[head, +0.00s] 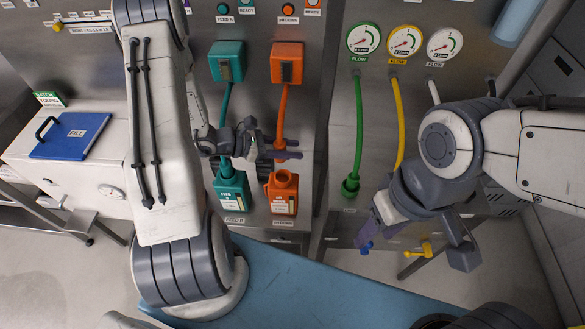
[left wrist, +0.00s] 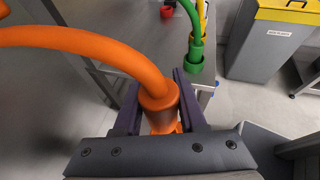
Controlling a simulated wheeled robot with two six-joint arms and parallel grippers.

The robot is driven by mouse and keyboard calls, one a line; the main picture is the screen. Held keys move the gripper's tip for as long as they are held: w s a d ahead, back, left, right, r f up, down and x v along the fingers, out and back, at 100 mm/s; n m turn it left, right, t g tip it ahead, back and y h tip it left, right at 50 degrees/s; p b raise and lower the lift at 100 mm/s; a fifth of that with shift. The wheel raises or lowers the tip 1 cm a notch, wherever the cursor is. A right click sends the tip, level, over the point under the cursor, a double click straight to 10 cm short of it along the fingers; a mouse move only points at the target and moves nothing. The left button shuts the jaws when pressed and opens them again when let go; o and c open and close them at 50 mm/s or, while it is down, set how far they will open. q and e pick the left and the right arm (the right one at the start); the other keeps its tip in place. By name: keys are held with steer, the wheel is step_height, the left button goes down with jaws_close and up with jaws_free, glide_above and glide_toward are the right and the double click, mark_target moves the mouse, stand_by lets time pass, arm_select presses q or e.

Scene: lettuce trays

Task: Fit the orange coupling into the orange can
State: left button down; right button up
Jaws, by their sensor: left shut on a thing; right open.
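The orange coupling (left wrist: 158,97) hangs at the end of the orange hose (head: 284,110). My left gripper (head: 286,148) is shut on the coupling, with one dark finger on each side of it in the left wrist view. In the head view the gripper mostly hides the coupling. The orange can (head: 283,192) stands upright on the ledge just below the gripper, its neck facing up. The coupling appears above the can's neck; its lower end is hidden, so I cannot tell whether they touch. My right gripper (head: 384,234) is open and empty at the right.
A teal can (head: 231,190) with a teal hose stands close left of the orange can. A green coupling (head: 350,187) hangs to the right. Blue (head: 366,247) and yellow (head: 426,250) fittings are near my right gripper. A blue-lidded white box (head: 110,180) is at the left.

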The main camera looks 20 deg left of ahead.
arm_select(q)
steer(key=b, duration=0.3)
glide_above(292, 180)
steer(key=w, duration=0.1)
step_height(292, 180, down, 4)
steer(key=shift+f+b, duration=2.35)
steer(key=shift+f, duration=0.65)
arm_select(e)
step_height(292, 180, down, 10)
steer(key=shift+r, duration=0.2)
arm_select(q)
steer(key=shift+a+f+b, duration=0.1)
steer(key=shift+f+b, duration=0.45)
arm_select(e)
steer(key=shift+f, duration=0.55)
arm_select(q)
steer(key=c, duration=0.8)
jaws_free()
steer(key=shift+c, duration=0.2)
steer(key=shift+o, duration=0.4)
steer(key=shift+s, duration=0.1)
steer(key=shift+s+a+r+p, duration=0.2)
steer(key=shift+a+r+p, duration=0.1)
steer(key=shift+a, duration=0.15)
steer(key=p+v, duration=0.3)
steer(key=v, duration=0.6)
steer(key=shift+a+p, duration=0.4)
arm_select(e)
steer(key=shift+r, duration=2.2)
